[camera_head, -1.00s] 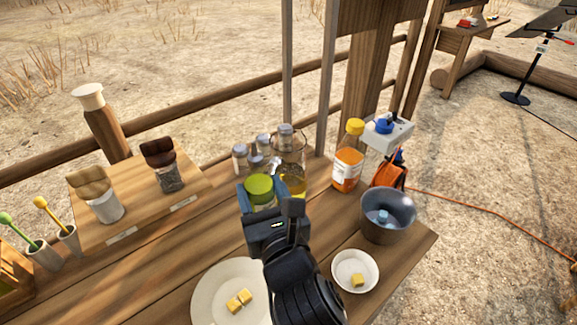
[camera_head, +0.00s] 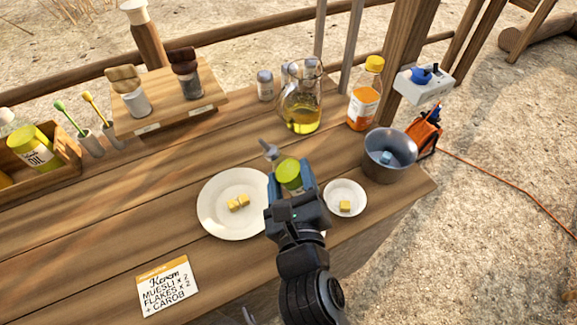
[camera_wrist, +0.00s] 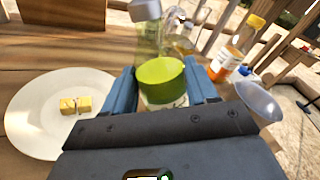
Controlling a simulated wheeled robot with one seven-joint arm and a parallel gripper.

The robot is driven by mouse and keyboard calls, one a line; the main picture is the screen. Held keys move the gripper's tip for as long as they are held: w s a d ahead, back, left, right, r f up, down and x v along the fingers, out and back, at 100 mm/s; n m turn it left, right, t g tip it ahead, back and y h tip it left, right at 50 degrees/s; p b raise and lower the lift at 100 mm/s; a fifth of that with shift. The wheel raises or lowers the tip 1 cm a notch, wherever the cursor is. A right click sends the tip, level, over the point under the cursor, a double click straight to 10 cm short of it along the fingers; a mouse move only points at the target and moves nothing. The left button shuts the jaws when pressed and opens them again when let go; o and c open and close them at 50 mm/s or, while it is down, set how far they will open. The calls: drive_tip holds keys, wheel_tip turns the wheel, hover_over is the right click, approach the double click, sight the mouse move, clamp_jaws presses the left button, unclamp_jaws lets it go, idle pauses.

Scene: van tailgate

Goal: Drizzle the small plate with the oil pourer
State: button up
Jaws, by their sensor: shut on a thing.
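My gripper (camera_head: 291,186) is shut on the oil pourer (camera_head: 288,172), a green-banded bottle with a grey spout. Its spout shows up and left of the green part in the head view. The wrist view shows the pourer (camera_wrist: 162,76) between the blue fingers, its grey top at the upper edge. The small plate (camera_head: 333,188) is white, holds one yellow cube, and lies just right of the gripper. The pourer is held between it and a larger white plate (camera_head: 215,215) with yellow cubes. No oil stream is visible.
A glass jug (camera_head: 302,115) of yellow liquid, an orange bottle (camera_head: 363,103) and a grey bowl (camera_head: 390,150) stand behind and right. A wooden board (camera_head: 150,115) holds jars. A crate (camera_head: 62,165) at left holds a bottle marked OIL. A card (camera_head: 168,287) lies at the front.

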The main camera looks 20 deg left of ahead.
drive_tip(key=n, duration=0.3)
drive_tip(key=shift+w+d+f+n+h, duration=0.1)
drive_tip(key=shift+d+f+n+h, duration=0.05)
drive_tip(key=shift+d+n+h, duration=0.2)
drive_tip(key=f+n, duration=0.1)
drive_tip(key=a+f+n+h, duration=0.1)
drive_tip(key=n, duration=0.1)
drive_tip(key=shift+n, duration=0.25)
drive_tip(key=shift+s+a+f+n+b, duration=0.2)
drive_tip(key=shift+f+n+b, duration=0.2)
drive_tip(key=shift+b, duration=0.2)
drive_tip(key=shift+r+n+h+p, duration=0.25)
drive_tip(key=shift+r+n+p, duration=0.15)
drive_tip(key=shift+p, duration=0.3)
drive_tip(key=shift+f+n, duration=0.2)
drive_tip(key=shift+n, duration=0.2)
drive_tip(key=n+h, duration=0.1)
drive_tip(key=n, duration=0.2)
drive_tip(key=shift+t, duration=0.3)
drive_tip(key=shift+s+a, duration=0.25)
drive_tip(key=shift+s, duration=0.05)
drive_tip(key=shift+d, duration=0.55)
